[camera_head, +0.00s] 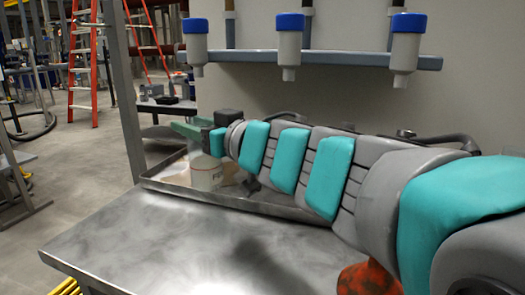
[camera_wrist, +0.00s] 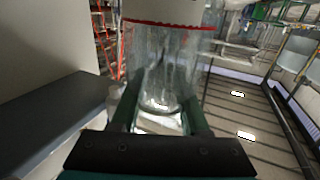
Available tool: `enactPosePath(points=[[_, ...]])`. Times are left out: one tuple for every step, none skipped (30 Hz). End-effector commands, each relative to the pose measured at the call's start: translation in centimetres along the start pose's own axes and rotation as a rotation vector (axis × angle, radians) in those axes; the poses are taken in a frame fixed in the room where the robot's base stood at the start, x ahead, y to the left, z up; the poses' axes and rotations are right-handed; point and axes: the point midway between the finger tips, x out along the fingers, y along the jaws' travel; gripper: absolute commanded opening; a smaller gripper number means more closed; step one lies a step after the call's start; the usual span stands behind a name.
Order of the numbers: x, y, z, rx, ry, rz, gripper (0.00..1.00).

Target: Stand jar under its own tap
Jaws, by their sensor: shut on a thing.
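A clear glass jar (camera_head: 206,172) with a white band and a red line is at the left part of the metal tray. It also fills the upper middle of the wrist view (camera_wrist: 165,60). My gripper (camera_head: 198,132) has green fingers, shut on the jar with one on each side. The jar looks about upright; I cannot tell whether its base touches the tray. Three taps hang from the wall rail: left tap (camera_head: 196,45), middle tap (camera_head: 289,47) and right tap (camera_head: 406,50). Each has a blue cap, a pale body and a nozzle pointing down. No marks on the taps are readable.
The metal tray (camera_head: 150,183) has a raised rim and lies at the back of the steel table (camera_head: 130,232). My arm hides much of the tray's right side. The rail (camera_head: 330,58) runs along the wall. An orange ladder (camera_head: 86,70) stands far off.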

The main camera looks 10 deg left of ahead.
Motion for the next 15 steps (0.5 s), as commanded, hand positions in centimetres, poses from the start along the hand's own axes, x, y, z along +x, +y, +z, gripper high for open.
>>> enactPosePath(points=[[0.5,0.4,0.2,0.001,-0.002,0.0,0.0],[0.9,0.6,0.2,0.001,-0.002,0.0,0.0],[1.4,1.0,0.3,0.001,-0.002,0.0,0.0],[1.8,1.3,0.4,0.002,-0.002,0.0,0.0],[2.3,1.6,0.5,0.002,-0.002,0.001,0.0],[2.9,2.0,0.5,0.002,-0.002,0.0,0.0],[3.4,2.3,0.5,0.001,-0.002,0.0,0.0],[3.8,2.6,0.6,0.001,-0.001,0.0,0.0],[4.3,3.0,0.6,0.001,-0.001,0.001,0.0],[4.7,3.3,0.7,0.001,-0.001,0.001,0.0],[5.2,3.6,0.8,0.002,-0.002,0.0,0.0],[5.8,4.0,0.9,0.002,-0.003,0.0,0.0],[6.2,4.3,0.9,0.001,-0.003,0.0,0.0],[6.6,4.6,0.9,0.0,-0.001,0.0,0.0],[7.2,4.9,0.8,-0.001,0.0,-0.001,0.0]])
